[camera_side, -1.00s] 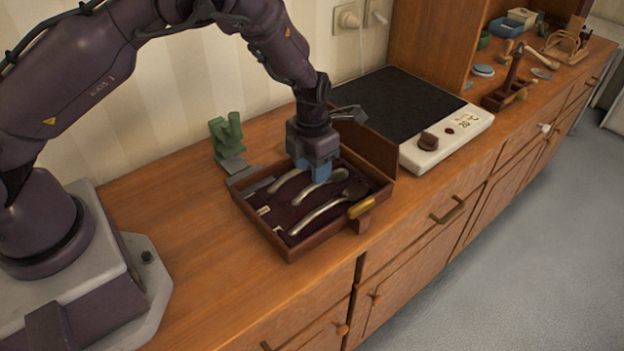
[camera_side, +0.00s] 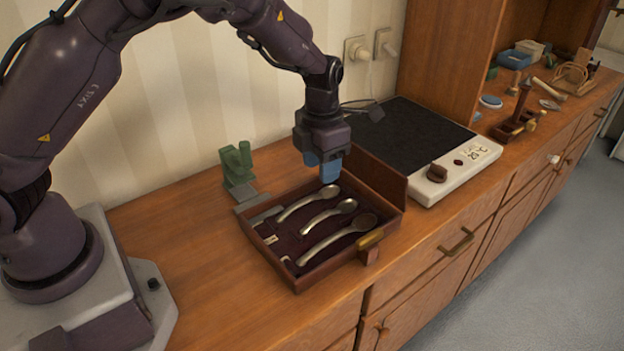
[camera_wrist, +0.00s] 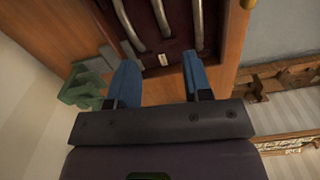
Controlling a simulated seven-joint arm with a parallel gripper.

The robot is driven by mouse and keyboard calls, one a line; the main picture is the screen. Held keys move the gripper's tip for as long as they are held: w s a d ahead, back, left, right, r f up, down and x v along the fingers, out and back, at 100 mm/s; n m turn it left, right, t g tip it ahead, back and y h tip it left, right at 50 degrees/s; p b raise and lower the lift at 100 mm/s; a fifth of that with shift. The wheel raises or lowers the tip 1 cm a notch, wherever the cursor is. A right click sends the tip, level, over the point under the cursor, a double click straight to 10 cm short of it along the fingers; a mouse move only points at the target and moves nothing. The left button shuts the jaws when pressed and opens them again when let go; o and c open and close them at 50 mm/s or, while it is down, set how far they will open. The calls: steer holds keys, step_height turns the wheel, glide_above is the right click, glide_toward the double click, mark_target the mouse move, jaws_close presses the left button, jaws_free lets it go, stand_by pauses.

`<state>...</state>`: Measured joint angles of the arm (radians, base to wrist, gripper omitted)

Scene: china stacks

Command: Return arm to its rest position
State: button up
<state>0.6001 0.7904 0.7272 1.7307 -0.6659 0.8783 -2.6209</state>
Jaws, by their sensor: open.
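My gripper (camera_side: 322,168) is open and empty, with blue fingers, raised just above the back part of an open wooden cutlery case. In the wrist view its two fingers (camera_wrist: 160,82) are spread apart with nothing between them. The cutlery case (camera_side: 300,285) has a dark lining and holds three spoons lying side by side. They are a back spoon (camera_side: 308,202), a middle spoon (camera_side: 327,215) and a front spoon (camera_side: 335,240). The spoons' handles also show in the wrist view, beyond the fingertips.
A green stand (camera_side: 237,165) is behind the case at left. A white-framed hot plate (camera_side: 455,170) with a black top is to the right. A wooden rack (camera_side: 520,125) and small items stand farther right. The counter (camera_side: 190,230) left of the case is clear.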

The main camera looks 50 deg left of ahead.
steer(key=s+a+r+m+t, duration=0.1)
steer(key=s+r+m+t, duration=0.1)
steer(key=s+r+m, duration=0.8)
steer(key=s+a+r+m+t, duration=0.2)
steer(key=s+r+m, duration=0.9)
steer(key=m, duration=1.3)
steer(key=shift+s+m+t, duration=0.4)
steer(key=shift+s+t, duration=0.4)
steer(key=shift+s, duration=0.4)
